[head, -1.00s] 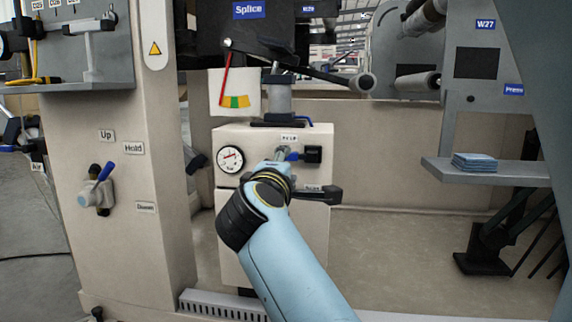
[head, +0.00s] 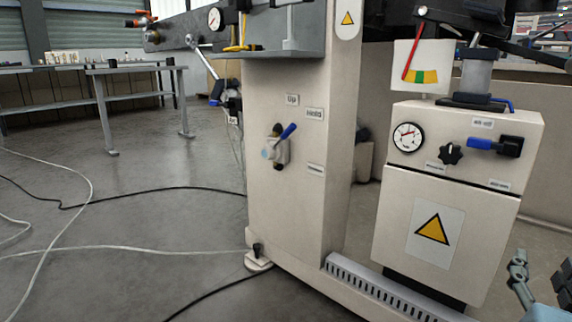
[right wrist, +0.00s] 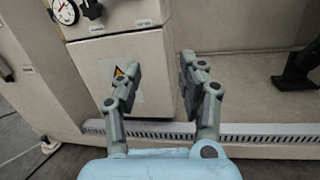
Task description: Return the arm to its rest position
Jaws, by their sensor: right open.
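My right gripper (head: 540,272) shows at the lower right edge of the head view, partly cut off by the frame. In the right wrist view its two grey fingers (right wrist: 158,76) stand apart with nothing between them. It is open and clear of the cream cabinet (head: 450,185). The cabinet front carries a round gauge (head: 408,137), a black star knob (head: 450,153) and a blue-handled valve (head: 484,144). My left gripper is not in view.
A cream column (head: 290,205) with a blue lever (head: 288,131) stands left of the cabinet. A slotted grey rail (head: 385,290) runs along the base. Cables (head: 90,200) lie on the open floor at left, near a bench (head: 130,68).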

